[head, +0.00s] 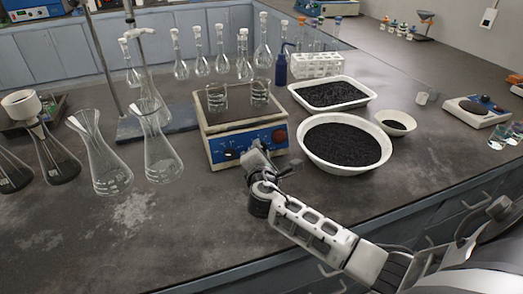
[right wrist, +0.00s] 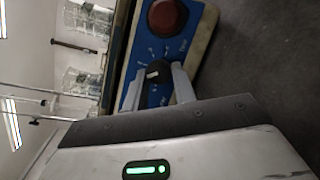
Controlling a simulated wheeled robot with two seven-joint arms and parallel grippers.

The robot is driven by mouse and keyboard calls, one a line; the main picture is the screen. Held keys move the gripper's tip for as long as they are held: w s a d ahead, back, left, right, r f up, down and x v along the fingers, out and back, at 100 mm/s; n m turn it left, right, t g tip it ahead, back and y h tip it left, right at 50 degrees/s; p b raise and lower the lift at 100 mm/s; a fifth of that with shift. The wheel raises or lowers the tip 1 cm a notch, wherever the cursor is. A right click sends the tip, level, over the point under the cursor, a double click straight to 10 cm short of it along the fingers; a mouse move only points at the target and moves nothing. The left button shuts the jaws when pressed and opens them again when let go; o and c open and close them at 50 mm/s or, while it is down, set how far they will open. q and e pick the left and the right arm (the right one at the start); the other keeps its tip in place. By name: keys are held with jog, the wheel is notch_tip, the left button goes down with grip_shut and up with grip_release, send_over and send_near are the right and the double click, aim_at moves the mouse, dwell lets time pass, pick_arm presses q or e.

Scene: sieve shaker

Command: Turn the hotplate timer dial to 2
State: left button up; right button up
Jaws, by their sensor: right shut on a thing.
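The hotplate (head: 221,146) is a cream box with a blue front panel and two glass beakers on top. My right gripper (head: 256,152) is at the middle of this panel. In the right wrist view my right gripper (right wrist: 158,84) is shut on a black dial (right wrist: 157,71), one finger on each side. The dial's white pointer mark aims left in that picture. The printed marks around it are too small to read. A red knob (right wrist: 167,16) sits beside it. In the head view the gripper hides the held dial. My left gripper is not in view.
A white bowl of black grains (head: 347,168) stands close to the right of my gripper, with a white tray (head: 333,106) behind it. Conical flasks (head: 108,165) stand to the left. The bench front left of my arm is clear.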

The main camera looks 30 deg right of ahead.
jog(key=m, duration=0.1)
jog(key=m+g+p, duration=0.1)
jog(key=m, duration=0.1)
jog(key=shift+r, duration=0.25)
jog(key=shift+m+g+p, duration=0.35)
jog(key=shift+m+g, duration=0.05)
jog(key=shift+m, duration=0.6)
jog(key=shift+w+r+m+g+p, duration=0.1)
jog(key=shift+m+g+p, duration=0.5)
jog(key=shift+m, duration=0.7)
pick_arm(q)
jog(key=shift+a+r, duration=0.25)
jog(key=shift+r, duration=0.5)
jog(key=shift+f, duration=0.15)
pick_arm(e)
jog(key=shift+m, duration=0.3)
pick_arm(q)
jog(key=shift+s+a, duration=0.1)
pick_arm(e)
jog(key=o, duration=1)
